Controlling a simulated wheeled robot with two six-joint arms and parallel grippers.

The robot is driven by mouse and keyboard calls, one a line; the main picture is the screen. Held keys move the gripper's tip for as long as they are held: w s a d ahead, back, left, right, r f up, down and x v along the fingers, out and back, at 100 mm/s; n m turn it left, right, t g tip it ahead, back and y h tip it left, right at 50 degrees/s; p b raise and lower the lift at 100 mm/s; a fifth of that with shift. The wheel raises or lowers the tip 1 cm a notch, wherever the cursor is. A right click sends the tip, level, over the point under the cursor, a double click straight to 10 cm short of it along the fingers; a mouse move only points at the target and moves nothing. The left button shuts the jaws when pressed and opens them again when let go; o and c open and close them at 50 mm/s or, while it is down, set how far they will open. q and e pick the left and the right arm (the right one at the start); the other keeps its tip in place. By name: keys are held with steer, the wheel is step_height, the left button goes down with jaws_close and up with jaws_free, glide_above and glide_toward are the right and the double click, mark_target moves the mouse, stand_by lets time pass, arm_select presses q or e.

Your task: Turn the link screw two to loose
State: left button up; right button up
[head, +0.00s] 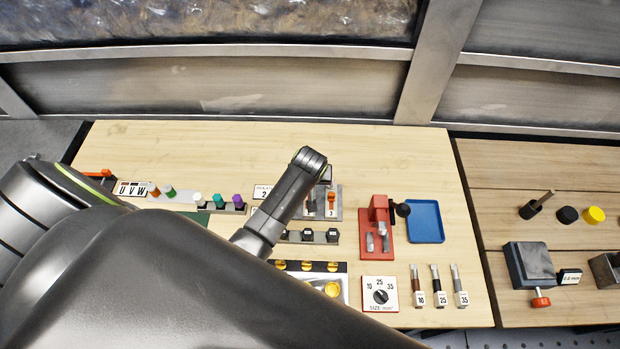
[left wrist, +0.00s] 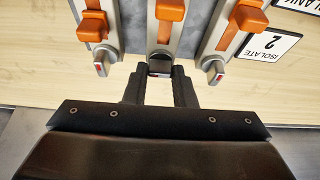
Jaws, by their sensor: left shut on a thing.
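In the left wrist view, three orange levers stand on grey link units, each with a small screw knob at its near end. The left knob (left wrist: 101,68) and right knob (left wrist: 215,70) are uncovered, each with a red-and-white mark. My left gripper (left wrist: 160,76) is shut on the middle screw (left wrist: 160,65), with one black finger on each side. The fingers partly hide that screw, so its turn angle cannot be told. My right gripper is out of view.
An "ISOLATE 2" plate (left wrist: 269,43) lies beside the links. Right of the unit are a red press-like tool (head: 377,225), a blue tray (head: 425,222), a size dial (head: 380,296) and several labelled tools (head: 437,290). Coloured posts (head: 218,201) stand left. Bare wood lies behind.

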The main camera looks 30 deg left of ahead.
arm_select(q)
steer(key=shift+w+r, duration=0.1)
steer(key=o, duration=1)
steer(key=shift+s+d+r, duration=0.15)
steer(key=shift+s+r, duration=0.1)
steer(key=shift+r, duration=0.35)
steer(key=shift+b+v, duration=1.15)
steer(key=shift+v, duration=6.9)
steer(key=shift+f, duration=0.1)
